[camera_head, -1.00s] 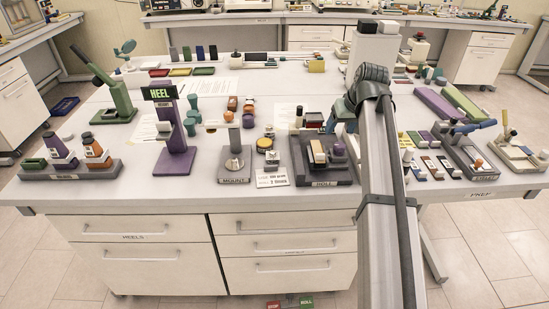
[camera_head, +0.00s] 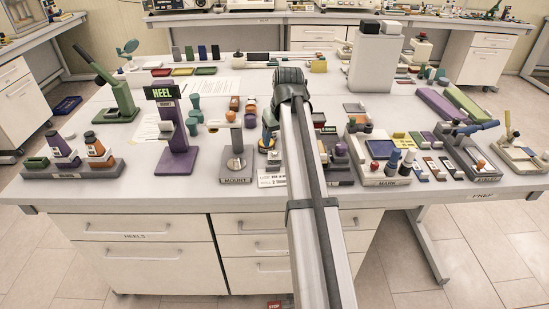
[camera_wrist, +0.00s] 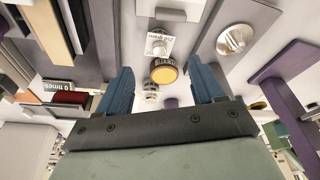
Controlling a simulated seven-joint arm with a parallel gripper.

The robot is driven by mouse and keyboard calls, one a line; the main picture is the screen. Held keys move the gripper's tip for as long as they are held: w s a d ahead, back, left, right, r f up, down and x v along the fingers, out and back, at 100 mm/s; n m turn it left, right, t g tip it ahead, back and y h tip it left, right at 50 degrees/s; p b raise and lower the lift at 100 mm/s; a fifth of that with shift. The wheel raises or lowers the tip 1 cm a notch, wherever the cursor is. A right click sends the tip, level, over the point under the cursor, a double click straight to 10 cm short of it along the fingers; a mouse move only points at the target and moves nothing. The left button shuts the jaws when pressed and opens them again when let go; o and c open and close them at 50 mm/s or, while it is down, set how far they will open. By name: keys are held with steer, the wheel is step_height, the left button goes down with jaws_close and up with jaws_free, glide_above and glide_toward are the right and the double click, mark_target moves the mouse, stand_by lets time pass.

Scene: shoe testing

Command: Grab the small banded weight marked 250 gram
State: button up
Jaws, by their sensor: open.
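My gripper (camera_wrist: 164,71) is open in the wrist view, with its two blue fingers apart and nothing held between them. A small pale banded weight (camera_wrist: 157,43) stands just beyond the fingertips; printing that seems to read 250 gram shows beside it. A dark round piece with a yellow face (camera_wrist: 164,73) lies between the fingertip lines. Another small pale banded piece (camera_wrist: 151,91) shows lower in the gap, its marking too small to read. In the head view my gripper (camera_head: 268,135) is partly hidden by my arm, above the small pieces right of the MOUNT stand.
The MOUNT stand (camera_head: 235,165) with its silver disc is close on the left. The tall purple HEEL stand (camera_head: 177,145) is farther left. The MARK tray (camera_head: 385,175) with bottles lies right of my arm. Orange and teal pieces stand behind the gripper.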

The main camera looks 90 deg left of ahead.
mark_target(275, 152)
steer(key=x, duration=0.9)
steer(key=shift+a, duration=0.25)
